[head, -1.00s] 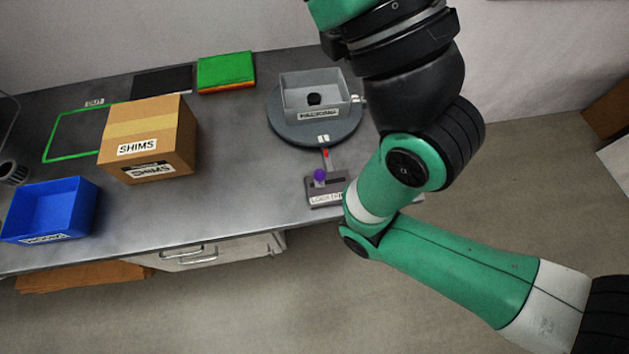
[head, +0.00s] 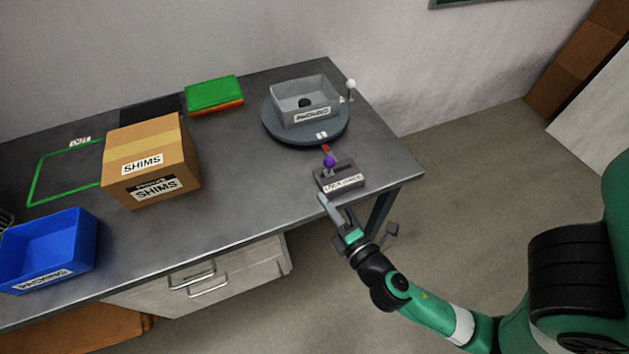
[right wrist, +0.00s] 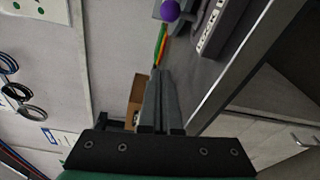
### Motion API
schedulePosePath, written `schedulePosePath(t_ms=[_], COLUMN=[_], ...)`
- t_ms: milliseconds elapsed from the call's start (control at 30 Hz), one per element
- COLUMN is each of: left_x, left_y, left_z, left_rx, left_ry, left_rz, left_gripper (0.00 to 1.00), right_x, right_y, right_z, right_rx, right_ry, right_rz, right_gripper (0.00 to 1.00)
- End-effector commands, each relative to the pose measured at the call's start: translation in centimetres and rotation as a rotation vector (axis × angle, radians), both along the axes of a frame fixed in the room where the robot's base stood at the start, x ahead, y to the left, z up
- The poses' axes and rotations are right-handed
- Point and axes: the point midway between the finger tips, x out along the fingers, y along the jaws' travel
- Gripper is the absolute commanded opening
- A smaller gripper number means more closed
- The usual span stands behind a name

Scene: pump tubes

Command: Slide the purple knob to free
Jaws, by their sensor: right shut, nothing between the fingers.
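The purple knob (head: 329,160) stands up from a dark grey lock block (head: 347,173) near the table's front right corner. It is toward the left part of the block, at the back. The block's front has a white label, partly readable as "LOCK". My right gripper (head: 323,199) is shut and empty, just in front of the block near the table's front edge, apart from the knob. In the right wrist view the shut fingers (right wrist: 160,75) point toward the purple knob (right wrist: 170,11) at the top edge. My left gripper is not in view.
Behind the block is a round turntable (head: 277,133) carrying a grey bin (head: 286,107), with a red strip between them. A SHIMS box (head: 150,140), blue bin (head: 78,243) and green stack (head: 213,93) are to the left.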

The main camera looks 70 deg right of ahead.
Motion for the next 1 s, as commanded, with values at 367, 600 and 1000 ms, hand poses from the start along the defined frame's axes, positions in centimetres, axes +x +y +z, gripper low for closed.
schedulePosePath(t_ms=[367,600,1000], left_x=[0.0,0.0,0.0], left_y=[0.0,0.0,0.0], left_z=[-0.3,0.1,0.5], left_rx=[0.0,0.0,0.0], left_ry=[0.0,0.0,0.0], left_rz=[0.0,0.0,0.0], left_gripper=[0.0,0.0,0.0], right_x=[-0.7,0.9,7.6], right_y=[-0.1,-1.4,-6.4], right_z=[-1.0,-0.9,-1.5], right_rx=[0.004,0.005,0.006], right_ry=[0.021,0.019,0.017], right_rz=[-0.005,-0.011,-0.009], right_gripper=[0.0,0.0,0.0])
